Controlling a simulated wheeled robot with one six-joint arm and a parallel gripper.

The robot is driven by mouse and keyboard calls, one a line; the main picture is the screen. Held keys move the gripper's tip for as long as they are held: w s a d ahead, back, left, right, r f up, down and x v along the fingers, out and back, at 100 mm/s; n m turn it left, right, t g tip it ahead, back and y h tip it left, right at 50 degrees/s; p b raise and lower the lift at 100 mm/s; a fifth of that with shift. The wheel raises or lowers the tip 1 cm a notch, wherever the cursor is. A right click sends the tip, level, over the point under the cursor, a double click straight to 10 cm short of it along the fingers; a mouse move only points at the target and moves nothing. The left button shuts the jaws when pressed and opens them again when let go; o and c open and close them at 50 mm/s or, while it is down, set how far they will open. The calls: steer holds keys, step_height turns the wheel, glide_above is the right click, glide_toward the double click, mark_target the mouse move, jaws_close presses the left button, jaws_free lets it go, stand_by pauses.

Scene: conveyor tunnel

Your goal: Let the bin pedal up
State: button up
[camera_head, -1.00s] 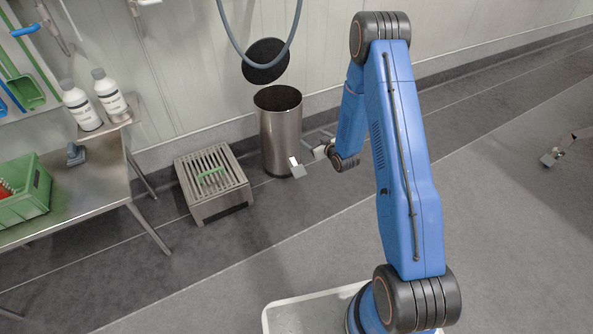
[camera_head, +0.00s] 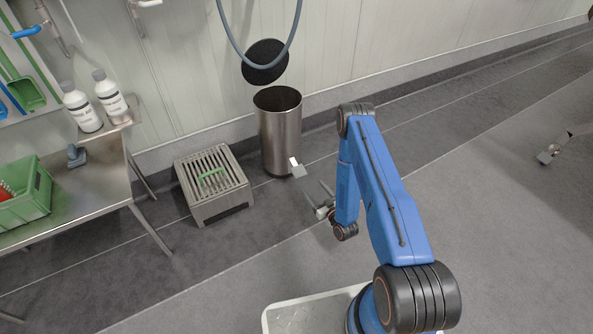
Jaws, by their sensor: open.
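The bin (camera_head: 281,135) is a tall steel cylinder standing by the wall. Its dark round lid (camera_head: 265,62) stands up open behind the rim, with the hose crossing in front of it. The pedal (camera_head: 297,168) is a small pale grey plate at the bin's front foot; how far it is pressed cannot be told. My gripper (camera_head: 320,202) is open and empty, to the lower right of the pedal and apart from it. Its fingers are small and partly hard to make out.
Open floor (camera_head: 480,180) lies to the right.

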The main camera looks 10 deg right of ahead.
mark_target(295, 164)
steer(key=x, duration=1.6)
steer(key=shift+w+a+f, duration=0.2)
steer(key=shift+w+f, duration=0.05)
steer(key=shift+w, duration=0.05)
steer(key=c, duration=1.5)
steer(key=shift+r, duration=0.2)
steer(key=shift+s+d+r+g+h, duration=0.1)
steer(key=shift+r+g+h, duration=0.25)
steer(key=shift+g, duration=0.4)
steer(key=shift+s+a+r+g+h, duration=0.1)
steer(key=shift+r+g+h, duration=0.1)
steer(key=shift+r+g, duration=0.45)
steer(key=shift+s+d+r+g+h, duration=0.1)
steer(key=shift+r+g+h, duration=0.15)
steer(key=shift+g, duration=0.65)
steer(key=o, duration=1.5)
